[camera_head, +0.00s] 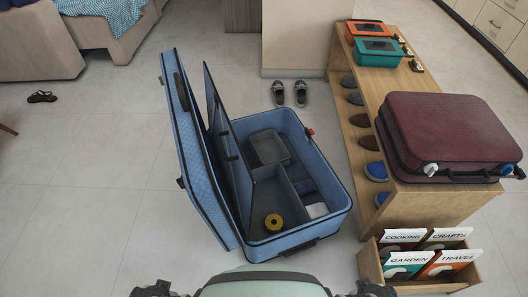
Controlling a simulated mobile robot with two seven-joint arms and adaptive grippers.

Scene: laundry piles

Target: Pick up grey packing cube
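A dark grey box-shaped packing cube (268,148) sits in the far part of the open blue suitcase (333,190) on the floor. Its upper face shows; its lower sides are partly hidden by the suitcase contents. Dark parts at the bottom edge look like my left gripper (153,291) and my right gripper (371,290). Both are cut off by the frame, so I cannot see their fingers clearly. Both are well short of the cube and not touching it.
The suitcase lid (190,150) stands raised at its left. A yellow roll (274,222) and a white item (316,210) lie inside. A wooden bench (350,110) with a maroon suitcase (450,130) stands right, a file box (368,262) before it.

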